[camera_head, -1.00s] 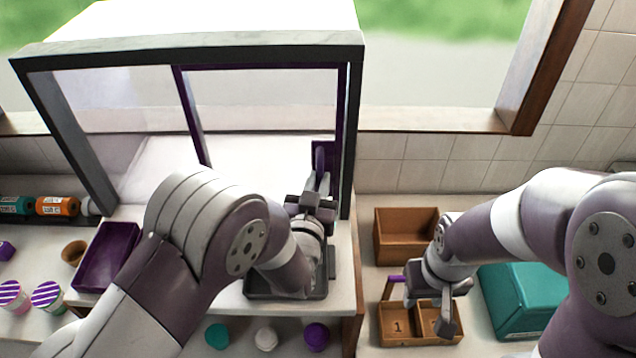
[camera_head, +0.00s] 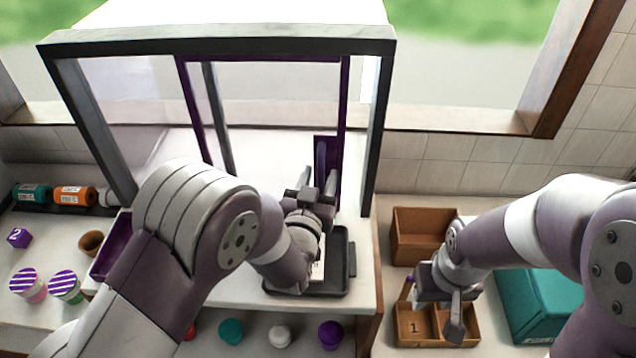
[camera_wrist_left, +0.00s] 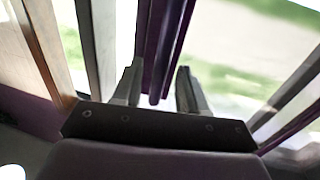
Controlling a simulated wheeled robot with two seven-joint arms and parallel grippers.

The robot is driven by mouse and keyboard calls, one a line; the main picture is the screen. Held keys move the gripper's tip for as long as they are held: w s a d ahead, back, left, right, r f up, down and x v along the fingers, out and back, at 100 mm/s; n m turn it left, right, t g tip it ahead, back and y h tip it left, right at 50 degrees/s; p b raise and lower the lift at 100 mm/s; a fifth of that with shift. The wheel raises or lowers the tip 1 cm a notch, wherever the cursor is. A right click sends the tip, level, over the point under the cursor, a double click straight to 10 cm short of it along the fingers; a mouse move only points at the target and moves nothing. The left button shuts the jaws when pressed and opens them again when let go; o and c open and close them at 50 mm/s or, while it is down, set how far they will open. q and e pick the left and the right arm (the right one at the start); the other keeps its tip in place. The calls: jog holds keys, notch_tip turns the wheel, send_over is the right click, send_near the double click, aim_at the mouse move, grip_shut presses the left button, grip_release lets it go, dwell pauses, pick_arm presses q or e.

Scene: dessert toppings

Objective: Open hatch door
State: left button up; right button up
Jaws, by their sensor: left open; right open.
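The hatch door (camera_head: 265,62) is a clear panel in a purple frame, set in a dark-framed glass case (camera_head: 220,45). A narrow gap shows between its right edge and the case's right post. Its upright purple handle (camera_head: 321,158) also shows in the left wrist view (camera_wrist_left: 160,45). My left gripper (camera_head: 318,182) is open, with its fingers (camera_wrist_left: 158,88) on either side of the handle; I cannot tell if they touch it. My right gripper (camera_head: 440,305) is open over a divided wooden box (camera_head: 405,338), away from the door.
A dark tray (camera_head: 340,285) lies under my left wrist on the counter. A purple tray (camera_head: 108,250), striped cups (camera_head: 28,283) and a brown cup (camera_head: 90,241) stand at the left. A wooden box (camera_head: 420,245) and a teal box (camera_head: 535,300) are at the right.

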pick_arm(q)
jog(key=shift+s+a+f, duration=0.1)
jog(key=shift+s+f, duration=0.05)
jog(key=shift+s, duration=0.2)
jog(key=s+a+b, duration=0.1)
jog(key=s+b, duration=0.2)
jog(key=s, duration=0.8)
jog(key=shift+s+a, duration=0.35)
jog(key=shift+a, duration=0.05)
